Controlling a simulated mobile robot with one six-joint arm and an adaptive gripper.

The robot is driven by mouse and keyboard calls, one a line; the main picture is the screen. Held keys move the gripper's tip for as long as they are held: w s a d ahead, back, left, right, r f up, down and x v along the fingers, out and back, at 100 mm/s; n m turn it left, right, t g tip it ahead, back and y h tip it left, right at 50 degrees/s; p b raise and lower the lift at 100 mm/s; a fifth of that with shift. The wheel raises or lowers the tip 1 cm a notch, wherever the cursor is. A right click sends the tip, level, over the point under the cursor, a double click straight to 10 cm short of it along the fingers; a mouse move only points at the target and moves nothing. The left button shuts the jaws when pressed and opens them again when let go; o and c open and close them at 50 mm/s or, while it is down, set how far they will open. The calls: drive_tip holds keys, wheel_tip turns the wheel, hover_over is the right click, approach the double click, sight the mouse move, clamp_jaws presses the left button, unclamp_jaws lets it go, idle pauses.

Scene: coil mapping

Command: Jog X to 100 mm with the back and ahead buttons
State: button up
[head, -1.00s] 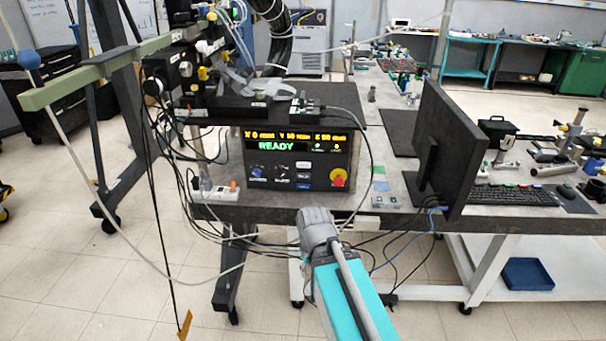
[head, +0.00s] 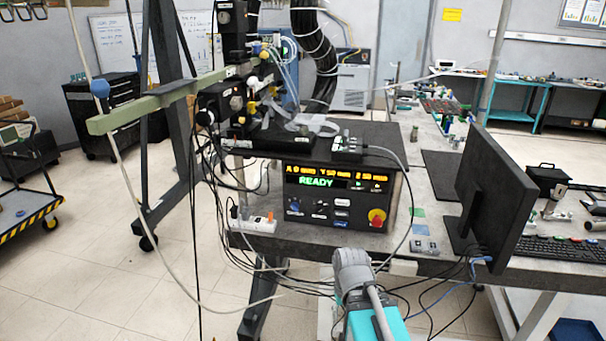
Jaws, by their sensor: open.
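The front has a blue knob (head: 294,208), a black knob (head: 320,206), a column of small buttons (head: 341,212) and a red stop button on yellow (head: 376,216). The button labels are too small to read. My grey and teal arm is below the box, at the bottom of the picture. My gripper's jaws do not show.
A monitor (head: 513,190) stands right of the box, with a keyboard (head: 550,248) beyond it. A white power strip (head: 253,224) lies left of the box. Loose cables hang along the bench front. A green beam (head: 150,104) juts out at left.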

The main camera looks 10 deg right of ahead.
idle(0.3)
clamp_jaws()
idle(1.3)
